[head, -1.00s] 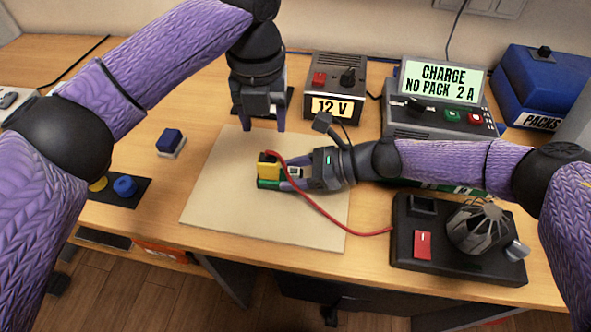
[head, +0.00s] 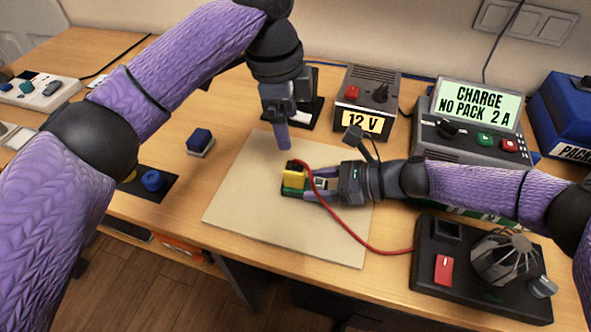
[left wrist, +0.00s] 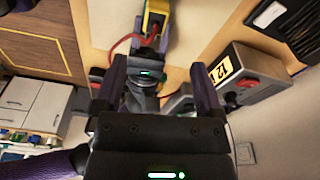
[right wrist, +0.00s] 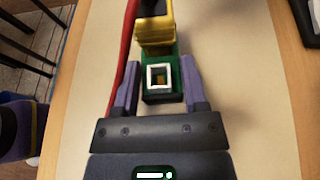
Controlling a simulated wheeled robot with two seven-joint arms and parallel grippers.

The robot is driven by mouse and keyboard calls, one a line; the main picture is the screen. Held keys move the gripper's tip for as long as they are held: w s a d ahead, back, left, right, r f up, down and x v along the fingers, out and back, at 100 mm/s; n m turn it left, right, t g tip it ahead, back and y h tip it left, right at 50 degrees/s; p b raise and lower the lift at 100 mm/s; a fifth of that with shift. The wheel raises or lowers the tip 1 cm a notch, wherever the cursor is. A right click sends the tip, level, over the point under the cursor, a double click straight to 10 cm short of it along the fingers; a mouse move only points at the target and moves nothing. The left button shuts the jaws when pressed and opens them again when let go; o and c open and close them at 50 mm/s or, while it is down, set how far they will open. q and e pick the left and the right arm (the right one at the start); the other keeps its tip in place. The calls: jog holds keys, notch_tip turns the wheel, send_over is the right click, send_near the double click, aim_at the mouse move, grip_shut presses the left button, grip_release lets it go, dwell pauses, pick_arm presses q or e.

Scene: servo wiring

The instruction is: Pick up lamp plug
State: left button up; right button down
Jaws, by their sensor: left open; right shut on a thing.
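The yellow plug (head: 293,179) with the red cable (head: 340,222) sits at a green block (head: 291,191) with a white-rimmed socket. My right gripper (head: 308,187) is shut on the green block over the tan mat; the right wrist view shows its fingers on both sides of the block (right wrist: 160,97). The yellow plug (right wrist: 155,35) is just beyond the fingertips there. My left gripper (head: 283,145) is open and empty, pointing down above the mat's far edge, behind the plug. The left wrist view shows the plug (left wrist: 156,18) beyond its spread fingers. How plug and block join is unclear.
The red cable runs to a black base (head: 430,275) with a red switch and a dark ribbed round part. The tan mat (head: 245,205) is mostly clear. A 12 V box (head: 365,95), a charger (head: 465,130) and blue packs box (head: 570,115) stand behind. A blue button (head: 152,181) is left.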

aim_at(294, 166)
pick_arm(q)
jog(key=f, duration=0.3)
jog(key=d+f, duration=0.1)
jog(key=f, duration=0.7)
jog(key=shift+s+d+f, duration=0.15)
jog(key=shift+s, duration=0.15)
grip_shut()
